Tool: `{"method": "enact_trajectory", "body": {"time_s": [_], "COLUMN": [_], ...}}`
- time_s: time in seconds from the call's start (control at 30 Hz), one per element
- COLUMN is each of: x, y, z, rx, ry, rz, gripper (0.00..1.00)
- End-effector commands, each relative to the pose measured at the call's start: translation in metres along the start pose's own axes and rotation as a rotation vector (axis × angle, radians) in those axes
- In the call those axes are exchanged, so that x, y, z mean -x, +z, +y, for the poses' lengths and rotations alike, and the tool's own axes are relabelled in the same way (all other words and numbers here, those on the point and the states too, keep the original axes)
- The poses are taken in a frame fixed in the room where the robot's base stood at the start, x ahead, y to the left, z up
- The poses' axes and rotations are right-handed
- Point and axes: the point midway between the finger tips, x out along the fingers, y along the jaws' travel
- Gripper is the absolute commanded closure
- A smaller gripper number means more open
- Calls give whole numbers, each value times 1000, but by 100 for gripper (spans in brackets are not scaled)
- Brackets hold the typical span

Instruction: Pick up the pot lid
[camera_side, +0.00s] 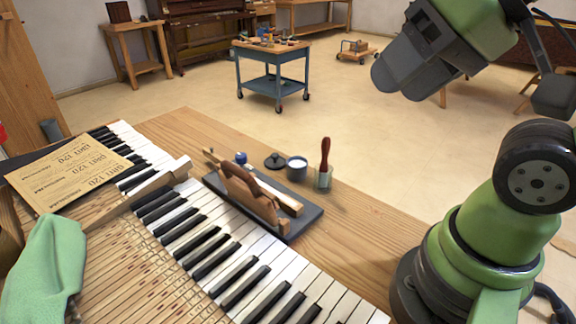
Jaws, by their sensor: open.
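The dark, round pot lid (275,162) with a small knob lies flat on the wooden bench. It is just left of a small dark pot (297,172) with white contents, which stands uncovered. My gripper (386,78) is high at the upper right, well above the bench and apart from the lid. It is open, with nothing seen in it, though its fingers are partly hidden by their angle.
A glass jar holding a red-handled brush (325,167) stands right of the pot. A dark tray (298,226) with wooden parts and a blue-capped bottle (241,158) are close by. Piano keys (215,243), sandpaper (70,172) and a green cloth (45,270) lie left. Bare bench (375,232) is at right.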

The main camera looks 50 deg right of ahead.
Motion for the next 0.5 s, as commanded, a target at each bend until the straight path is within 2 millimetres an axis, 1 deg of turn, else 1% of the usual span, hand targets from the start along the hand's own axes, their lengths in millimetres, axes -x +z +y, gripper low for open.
{"method": "enact_trajectory", "body": {"time_s": [0.07,0.13,0.17,0.27,0.37,0.4,0.47,0.5], "x": [-1,-3,-4,-15,-34,-43,-59,-70], "y": [-3,-10,-16,-41,-73,-86,-103,-115], "z": [0,-2,-2,-4,-5,-4,-2,1], "rx": [0,-1,-2,-1,0,3,4,6], "ry": [4,15,23,60,105,123,149,166], "rz": [-2,-8,-11,-28,-48,-54,-68,-76], "gripper": [49,49,49,49,49,49,49,49]}}
